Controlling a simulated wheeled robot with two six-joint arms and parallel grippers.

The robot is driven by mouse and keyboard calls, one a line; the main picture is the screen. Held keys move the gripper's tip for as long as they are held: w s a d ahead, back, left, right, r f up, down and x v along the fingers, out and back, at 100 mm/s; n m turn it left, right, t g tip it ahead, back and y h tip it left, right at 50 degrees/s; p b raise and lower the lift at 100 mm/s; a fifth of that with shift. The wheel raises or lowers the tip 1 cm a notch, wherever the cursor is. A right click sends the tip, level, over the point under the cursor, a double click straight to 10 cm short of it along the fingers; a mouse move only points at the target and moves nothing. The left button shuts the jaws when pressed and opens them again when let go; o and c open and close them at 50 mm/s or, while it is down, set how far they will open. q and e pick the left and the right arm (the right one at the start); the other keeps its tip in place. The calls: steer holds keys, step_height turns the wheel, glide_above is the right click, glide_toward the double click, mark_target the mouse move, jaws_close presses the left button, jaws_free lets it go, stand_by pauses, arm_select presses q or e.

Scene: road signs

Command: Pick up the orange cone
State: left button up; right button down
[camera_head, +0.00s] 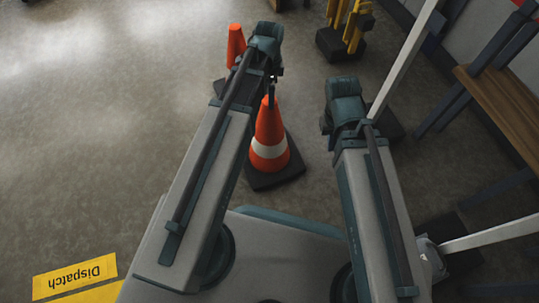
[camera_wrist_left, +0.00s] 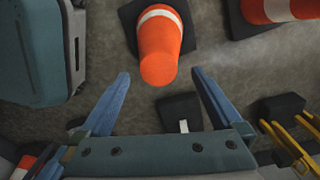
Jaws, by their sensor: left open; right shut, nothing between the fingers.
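The orange cone (camera_head: 269,138) with a white band stands upright on its black square base, in front of my base. In the left wrist view the cone (camera_wrist_left: 161,52) shows from above. Its tip lies ahead of and between the spread blue fingers of my left gripper (camera_wrist_left: 160,80), which is open and empty. I cannot tell the exact gap to the tip. In the head view my left arm hides most of that gripper near the cone's top. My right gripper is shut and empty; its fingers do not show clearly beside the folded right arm.
A second cone (camera_head: 235,45) stands farther back left; it also shows in the left wrist view (camera_wrist_left: 280,8). A yellow stand (camera_head: 349,20) is at the back. White poles (camera_head: 405,60) and a wooden bench (camera_head: 510,100) are at the right. The left floor is clear beyond a Dispatch label (camera_head: 75,276).

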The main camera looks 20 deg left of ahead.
arm_select(q)
steer(key=shift+f+b, duration=0.55)
steer(key=shift+f, duration=0.5)
arm_select(e)
steer(key=shift+f, duration=1.05)
arm_select(q)
steer(key=shift+f, duration=0.1)
arm_select(e)
steer(key=shift+f, duration=0.1)
arm_select(q)
step_height(320, 180, down, 5)
steer(key=b, duration=0.5)
steer(key=shift+d, duration=0.1)
arm_select(e)
step_height(320, 180, down, 5)
arm_select(q)
jaws_close()
